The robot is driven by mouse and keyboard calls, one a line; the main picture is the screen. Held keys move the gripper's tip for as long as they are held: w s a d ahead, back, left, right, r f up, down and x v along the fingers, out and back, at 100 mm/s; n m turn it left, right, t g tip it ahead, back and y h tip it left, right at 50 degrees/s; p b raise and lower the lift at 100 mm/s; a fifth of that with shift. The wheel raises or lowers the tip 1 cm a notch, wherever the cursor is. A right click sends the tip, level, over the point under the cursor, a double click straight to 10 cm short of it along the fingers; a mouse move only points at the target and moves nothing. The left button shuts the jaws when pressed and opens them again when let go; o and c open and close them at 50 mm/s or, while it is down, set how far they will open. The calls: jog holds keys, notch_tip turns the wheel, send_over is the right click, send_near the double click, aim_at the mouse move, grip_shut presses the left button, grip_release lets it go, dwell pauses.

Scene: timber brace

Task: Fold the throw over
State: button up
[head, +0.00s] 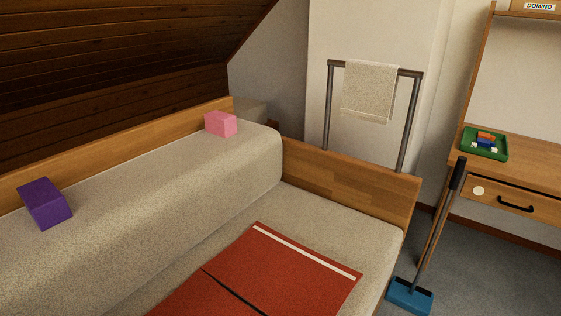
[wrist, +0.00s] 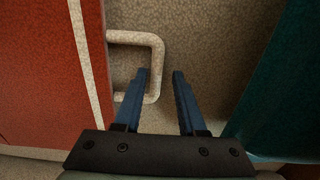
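The red throw (head: 285,270) with a pale stripe near its far edge lies flat on the sofa's seat in the head view. A dark slanting line crosses it; I cannot tell what it is. In the wrist view, red fabric (wrist: 40,75) with a pale stripe fills the left. A beige loop (wrist: 136,38) sticks out from beside its striped edge. My gripper (wrist: 162,75) is open, with blue fingers apart. The loop's outer bar appears between the fingertips; I cannot tell whether they touch it. My gripper is not seen in the head view.
Dark teal material (wrist: 285,95) lies right of my gripper. A purple block (head: 45,204) and pink block (head: 221,123) sit on the sofa's back ledge. A wooden end board (head: 350,185) bounds the seat.

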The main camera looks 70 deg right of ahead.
jog(key=shift+f, duration=0.55)
dwell(0.4)
jog(key=shift+r+p, duration=0.15)
jog(key=shift+p, duration=0.15)
dwell(0.3)
grip_shut()
dwell(0.4)
jog(key=shift+r, duration=0.1)
